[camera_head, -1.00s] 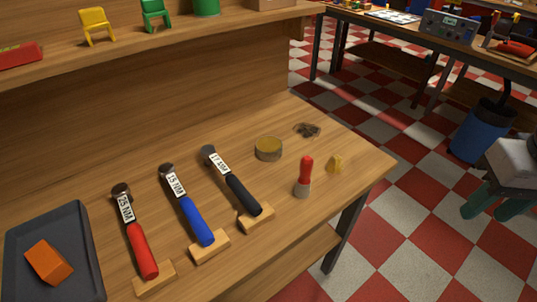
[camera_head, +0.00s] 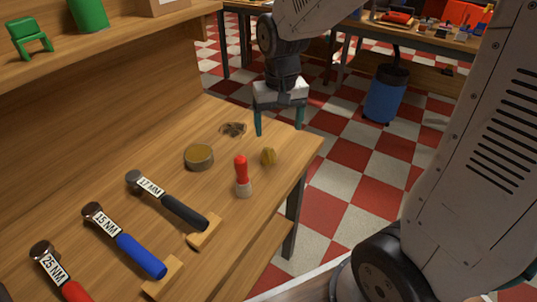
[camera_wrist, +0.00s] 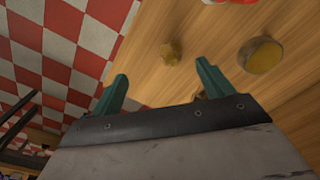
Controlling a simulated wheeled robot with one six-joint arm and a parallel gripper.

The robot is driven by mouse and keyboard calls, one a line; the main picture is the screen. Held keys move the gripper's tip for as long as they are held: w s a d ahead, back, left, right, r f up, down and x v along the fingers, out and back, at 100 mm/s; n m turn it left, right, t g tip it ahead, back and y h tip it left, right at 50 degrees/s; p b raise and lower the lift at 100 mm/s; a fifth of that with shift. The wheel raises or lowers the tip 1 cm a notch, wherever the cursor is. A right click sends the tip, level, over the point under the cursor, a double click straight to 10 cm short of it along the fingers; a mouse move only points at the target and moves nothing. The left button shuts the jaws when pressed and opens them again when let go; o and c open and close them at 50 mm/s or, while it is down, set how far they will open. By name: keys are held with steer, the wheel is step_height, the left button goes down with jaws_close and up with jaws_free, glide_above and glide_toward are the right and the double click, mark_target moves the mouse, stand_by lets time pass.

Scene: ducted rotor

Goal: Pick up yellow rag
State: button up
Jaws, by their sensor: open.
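The yellow rag (camera_head: 268,156) is a small crumpled lump on the wooden workbench (camera_head: 225,218), near its right edge. It also shows in the wrist view (camera_wrist: 170,52), just beyond my fingertips and between their lines. My gripper (camera_head: 279,122) has two green fingers pointing down and spread apart, with nothing between them. It is over the far right corner of the bench, behind the rag in the head view and apart from it. The fingers also show in the wrist view (camera_wrist: 162,76).
A round tin (camera_head: 199,157) and a small dark pile (camera_head: 233,129) lie nearby.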

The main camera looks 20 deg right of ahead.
mark_target(268, 148)
steer(key=w+f, duration=0.3)
steer(key=f, duration=0.1)
steer(key=shift+a, duration=0.25)
steer(key=f, duration=0.7)
steer(key=shift+w+a+f, duration=0.2)
steer(key=shift+a+f, duration=0.2)
steer(key=c, duration=1.1)
